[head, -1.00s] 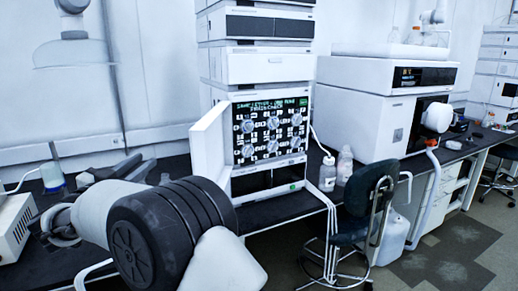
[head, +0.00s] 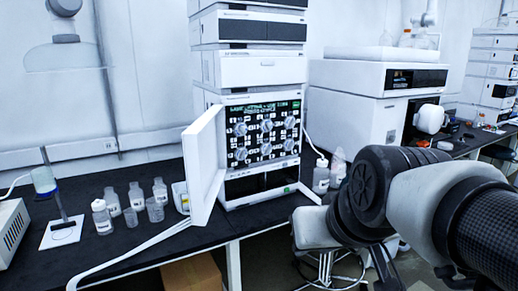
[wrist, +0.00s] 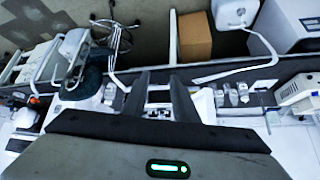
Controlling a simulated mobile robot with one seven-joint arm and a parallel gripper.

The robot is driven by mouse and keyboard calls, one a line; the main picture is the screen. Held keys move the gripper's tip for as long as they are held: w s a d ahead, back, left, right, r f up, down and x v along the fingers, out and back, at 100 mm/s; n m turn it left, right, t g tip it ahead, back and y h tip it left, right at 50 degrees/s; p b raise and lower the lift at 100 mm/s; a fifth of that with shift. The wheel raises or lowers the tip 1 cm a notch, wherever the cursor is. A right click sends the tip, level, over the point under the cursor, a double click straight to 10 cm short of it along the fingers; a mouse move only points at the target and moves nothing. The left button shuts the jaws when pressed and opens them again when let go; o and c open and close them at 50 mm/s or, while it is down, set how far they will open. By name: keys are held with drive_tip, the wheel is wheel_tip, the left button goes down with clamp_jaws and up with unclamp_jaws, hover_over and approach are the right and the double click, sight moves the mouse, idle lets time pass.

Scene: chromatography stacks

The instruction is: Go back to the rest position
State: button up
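My gripper (wrist: 159,78) shows in the wrist view with its two dark fingers apart and nothing held between them. Beyond the fingers, well away from them, is the bench with the instrument stack. In the head view my arm crosses the lower right, in front of the chair, and the gripper itself is not visible there. The chromatography stack (head: 262,68) stands upright on the bench, with its white door (head: 203,155) swung open to the left of the knob panel.
Several small bottles (head: 103,217) stand on the black bench (head: 125,245) left of the stack. A cardboard box (head: 192,272) sits under the bench. A chair (head: 316,229) is partly hidden behind my arm. A second instrument (head: 372,100) stands further right.

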drive_tip(key=s+d+f+m+g+h, duration=0.1)
drive_tip(key=s+d+f+g, duration=0.1)
drive_tip(key=s+d+f, duration=0.45)
wheel_tip(320, 180, up, 18)
drive_tip(key=a+p, duration=0.2)
drive_tip(key=p, duration=1.3)
drive_tip(key=shift+s, duration=0.3)
drive_tip(key=shift+a+f, duration=0.1)
